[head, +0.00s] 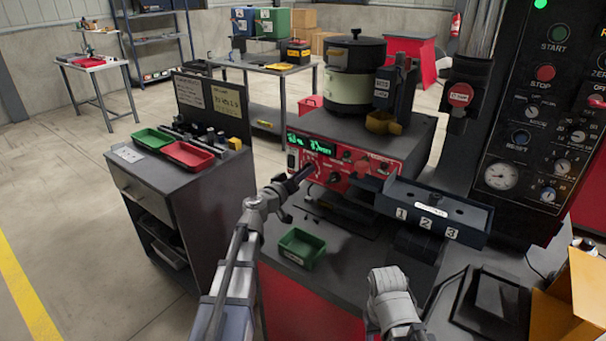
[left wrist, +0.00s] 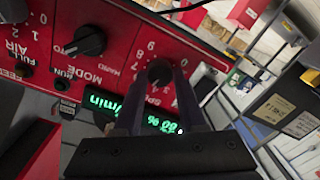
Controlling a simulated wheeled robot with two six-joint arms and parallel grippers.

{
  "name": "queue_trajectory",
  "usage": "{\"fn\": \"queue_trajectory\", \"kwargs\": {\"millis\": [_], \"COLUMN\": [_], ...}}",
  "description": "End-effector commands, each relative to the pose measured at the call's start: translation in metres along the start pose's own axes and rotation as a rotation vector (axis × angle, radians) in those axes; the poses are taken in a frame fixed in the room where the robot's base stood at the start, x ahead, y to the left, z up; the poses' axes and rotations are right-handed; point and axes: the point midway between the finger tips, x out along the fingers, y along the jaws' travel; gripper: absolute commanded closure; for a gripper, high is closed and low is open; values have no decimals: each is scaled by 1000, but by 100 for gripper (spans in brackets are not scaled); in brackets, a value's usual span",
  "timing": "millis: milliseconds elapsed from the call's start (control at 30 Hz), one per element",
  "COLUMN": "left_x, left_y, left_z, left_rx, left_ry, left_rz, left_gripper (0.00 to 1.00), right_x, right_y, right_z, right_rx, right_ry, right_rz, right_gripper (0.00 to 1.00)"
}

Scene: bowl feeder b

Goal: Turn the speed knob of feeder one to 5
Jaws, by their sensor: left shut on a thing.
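The red control panel (head: 366,178) of the feeder faces me at the table's edge, with a lit green display (head: 311,143). My left gripper (head: 303,177) reaches its left part. In the left wrist view the speed knob (left wrist: 160,71) is small, round and black, with white numbers around it. The left gripper's two fingers (left wrist: 159,95) are closed on its sides. The knob's pointer and part of its scale are hidden, so I cannot read its setting. The display (left wrist: 130,112) is partly covered by the fingers. My right arm shows at the bottom, but its gripper does not.
A black mode knob (left wrist: 86,41) sits beside the speed knob. The feeder bowl (head: 350,72) stands above the panel. A track marked 1, 2, 3 (head: 435,208) juts out to the right. A green tray (head: 300,248) lies below the panel. A cabinet (head: 185,185) stands to the left.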

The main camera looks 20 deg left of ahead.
Motion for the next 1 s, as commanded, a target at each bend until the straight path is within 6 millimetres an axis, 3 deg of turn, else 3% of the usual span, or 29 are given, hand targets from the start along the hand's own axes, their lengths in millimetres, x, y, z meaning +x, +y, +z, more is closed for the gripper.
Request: {"fn": "queue_trajectory", "kwargs": {"millis": [633,667,900,1000], "left_x": [-1,-1,-1,0], "left_y": [1,1,0,0], "left_z": [2,2,1,1], "left_rx": [46,46,44,43], "left_ry": [-2,-2,0,0], "left_rz": [2,1,1,1], "left_gripper": [100,57,30,30], "right_x": [1,1,1,1], "right_y": [0,0,0,0], "right_z": [0,0,0,0], "right_rx": [0,0,0,0], "right_ry": [0,0,0,0], "right_rz": [0,0,0,0], "right_gripper": [50,50,50,50]}}
